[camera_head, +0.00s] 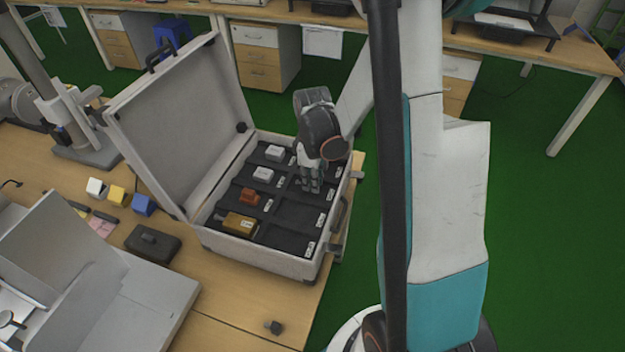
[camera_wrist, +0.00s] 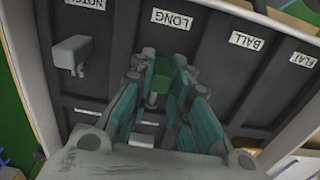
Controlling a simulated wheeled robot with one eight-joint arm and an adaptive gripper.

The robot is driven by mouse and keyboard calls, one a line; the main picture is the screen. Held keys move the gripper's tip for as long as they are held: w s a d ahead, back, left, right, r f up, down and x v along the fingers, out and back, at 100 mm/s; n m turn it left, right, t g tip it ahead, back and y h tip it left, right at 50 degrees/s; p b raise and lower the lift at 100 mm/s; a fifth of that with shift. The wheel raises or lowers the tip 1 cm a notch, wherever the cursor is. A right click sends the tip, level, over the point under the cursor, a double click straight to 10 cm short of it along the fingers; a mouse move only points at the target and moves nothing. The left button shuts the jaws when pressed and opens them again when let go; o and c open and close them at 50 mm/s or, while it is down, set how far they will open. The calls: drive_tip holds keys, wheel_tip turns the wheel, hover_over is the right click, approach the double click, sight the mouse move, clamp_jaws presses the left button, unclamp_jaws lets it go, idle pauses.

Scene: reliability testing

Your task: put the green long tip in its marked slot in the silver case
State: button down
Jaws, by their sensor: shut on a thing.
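My gripper (camera_wrist: 158,82) is shut on the green long tip (camera_wrist: 161,68) in the wrist view. The tip is over or in the compartment marked LONG (camera_wrist: 173,19) in the silver case. I cannot tell whether the tip touches the compartment floor. In the head view my gripper (camera_head: 311,184) points down into the right part of the open silver case (camera_head: 262,262). The tip is not clearly visible there, hidden by the fingers.
The neighbouring NOTCH compartment holds a grey piece (camera_wrist: 74,53); those marked BALL (camera_wrist: 246,41) and FLAT (camera_wrist: 303,60) look empty. White blocks (camera_head: 263,173), a red-brown block (camera_head: 249,196) and a yellow block (camera_head: 240,222) sit in the left slots. The case lid (camera_head: 180,125) stands open.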

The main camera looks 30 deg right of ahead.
drive_tip(key=c, duration=1.5)
unclamp_jaws()
drive_tip(key=shift+f, duration=0.1)
drive_tip(key=shift+c, duration=0.2)
wheel_tip(320, 180, up, 12)
drive_tip(key=p, duration=0.4)
drive_tip(key=shift+p, duration=0.3)
